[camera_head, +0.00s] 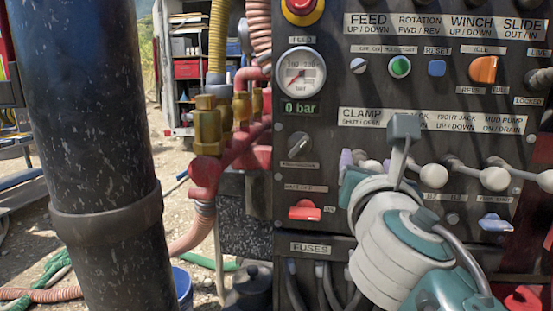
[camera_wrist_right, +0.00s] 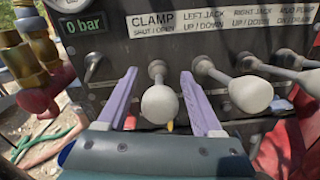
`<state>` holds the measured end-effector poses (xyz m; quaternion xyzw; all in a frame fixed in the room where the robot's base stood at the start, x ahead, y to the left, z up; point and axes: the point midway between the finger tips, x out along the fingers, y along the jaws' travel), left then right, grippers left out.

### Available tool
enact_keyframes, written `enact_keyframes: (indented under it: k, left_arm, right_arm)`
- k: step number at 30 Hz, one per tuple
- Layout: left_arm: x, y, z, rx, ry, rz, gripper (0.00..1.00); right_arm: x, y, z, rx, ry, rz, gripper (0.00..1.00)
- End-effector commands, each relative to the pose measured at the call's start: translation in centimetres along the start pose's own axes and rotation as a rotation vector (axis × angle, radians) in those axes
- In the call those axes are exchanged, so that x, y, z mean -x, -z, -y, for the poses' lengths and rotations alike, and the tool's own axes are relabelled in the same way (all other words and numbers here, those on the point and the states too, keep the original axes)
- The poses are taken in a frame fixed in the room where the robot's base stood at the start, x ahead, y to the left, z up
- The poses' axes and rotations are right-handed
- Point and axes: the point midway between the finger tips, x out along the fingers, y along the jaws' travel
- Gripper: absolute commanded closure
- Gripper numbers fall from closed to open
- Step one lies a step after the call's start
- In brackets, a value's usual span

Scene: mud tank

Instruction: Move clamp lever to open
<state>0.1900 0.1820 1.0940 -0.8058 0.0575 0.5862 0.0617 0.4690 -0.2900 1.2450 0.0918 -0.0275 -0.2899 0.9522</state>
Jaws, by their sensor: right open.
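The clamp lever is a metal rod with a round off-white knob (camera_wrist_right: 160,103), below the label CLAMP SHUT/OPEN in the right wrist view. In the head view its knob (camera_head: 371,166) shows partly behind my right wrist. My right gripper (camera_wrist_right: 159,75) is open, with one purple finger on each side of the clamp lever. A gap shows between each finger and the knob, and the jaws do not grip it. In the head view my right gripper (camera_head: 353,162) is mostly hidden by its own wrist. My left gripper is not in view.
The neighbouring left jack lever (camera_wrist_right: 248,92) stands close to the right finger. More levers (camera_head: 494,178) follow to the right. A red switch (camera_head: 305,211) sits below left, and a pressure gauge (camera_head: 300,74) above a 0 bar display. Brass and red pipe fittings (camera_head: 207,130) stand left of the panel.

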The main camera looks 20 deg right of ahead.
Motion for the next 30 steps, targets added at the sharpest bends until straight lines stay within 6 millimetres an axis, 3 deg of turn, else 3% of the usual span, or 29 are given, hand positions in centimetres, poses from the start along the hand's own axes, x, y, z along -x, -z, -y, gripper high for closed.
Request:
enact_keyframes:
  k: [2,19,30]
  left_arm:
    - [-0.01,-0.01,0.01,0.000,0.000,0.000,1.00]
    - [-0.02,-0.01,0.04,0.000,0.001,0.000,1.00]
    - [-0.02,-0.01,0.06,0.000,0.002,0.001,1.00]
  right_arm:
    - [0.02,0.00,0.01,0.000,0.000,0.000,0.34]
    - [0.05,-0.01,-0.01,0.000,0.000,0.000,0.98]
    - [0.05,-0.02,-0.01,0.000,0.000,0.001,1.00]
